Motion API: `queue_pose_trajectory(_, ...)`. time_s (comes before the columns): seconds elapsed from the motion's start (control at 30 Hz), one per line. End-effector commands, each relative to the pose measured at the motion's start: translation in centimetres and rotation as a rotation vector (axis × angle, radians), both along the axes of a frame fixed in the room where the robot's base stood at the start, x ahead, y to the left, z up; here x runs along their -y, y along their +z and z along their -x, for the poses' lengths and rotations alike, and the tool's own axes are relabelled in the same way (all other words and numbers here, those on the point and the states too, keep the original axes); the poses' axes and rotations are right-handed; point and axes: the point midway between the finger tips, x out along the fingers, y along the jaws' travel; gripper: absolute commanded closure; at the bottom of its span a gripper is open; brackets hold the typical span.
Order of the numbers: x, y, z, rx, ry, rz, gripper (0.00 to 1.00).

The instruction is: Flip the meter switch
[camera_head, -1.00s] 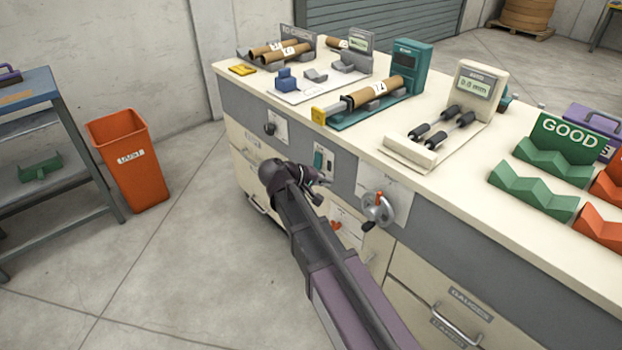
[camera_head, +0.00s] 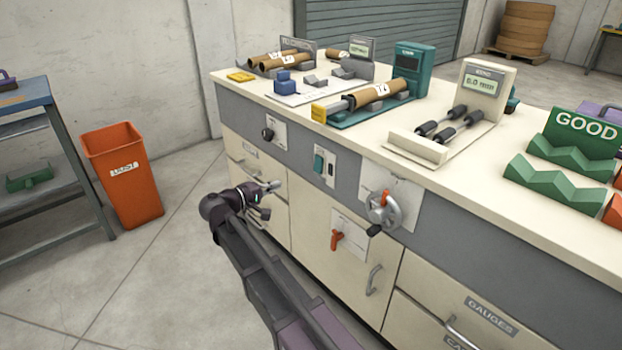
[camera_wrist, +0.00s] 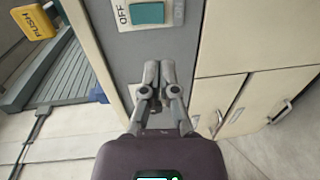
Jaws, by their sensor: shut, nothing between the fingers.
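The meter switch appears to be the teal rocker (camera_head: 319,163) on a pale plate in the grey front band of the workbench. In the wrist view the teal rocker (camera_wrist: 147,12) is at the top edge, partly cut off, with OFF at its left and ON at its right. I cannot tell which side is pressed. My gripper (camera_head: 274,186) is shut and empty, in front of the cabinet, left of and lower than the switch in the head view. In the wrist view my gripper (camera_wrist: 158,68) has its fingertips together, just below the switch plate and apart from the rocker.
A black knob (camera_head: 268,134) is left of the switch; a handwheel (camera_head: 383,210) and red lever (camera_head: 337,238) are right. On the workbench top (camera_head: 375,145) stand a display meter (camera_head: 484,90) and a teal fixture (camera_head: 345,117). An orange bin (camera_head: 124,185) stands left. Floor between is clear.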

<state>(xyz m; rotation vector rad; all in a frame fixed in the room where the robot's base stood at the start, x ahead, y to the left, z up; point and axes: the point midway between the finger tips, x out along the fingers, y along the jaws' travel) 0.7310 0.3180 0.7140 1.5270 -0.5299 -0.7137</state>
Motion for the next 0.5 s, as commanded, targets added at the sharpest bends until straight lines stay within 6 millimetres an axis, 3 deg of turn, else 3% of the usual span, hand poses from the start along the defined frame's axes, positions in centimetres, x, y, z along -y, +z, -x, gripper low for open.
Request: queue_pose_trajectory(0.5,0.12,-0.05,-0.22,0.001,0.001,0.001,1.0)
